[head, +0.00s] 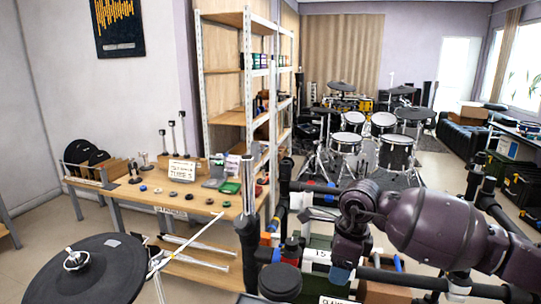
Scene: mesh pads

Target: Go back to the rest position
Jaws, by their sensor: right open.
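My right arm comes in from the right, dark purple. My right gripper (341,272) points down at the lower middle right, over black rack tubes and a labelled box. It is open, and I see nothing held in it. Its fingertips are small and partly hidden among the rack parts, so I cannot tell whether they touch anything. My left gripper is not in view.
A wooden workbench (130,193) with small round parts and a sign stands at left. A shelf unit (223,82) rises behind it. A black cymbal pad (105,268) fills the lower left. A drum kit (396,152) stands farther back. Black rack tubes (300,187) surround my right gripper.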

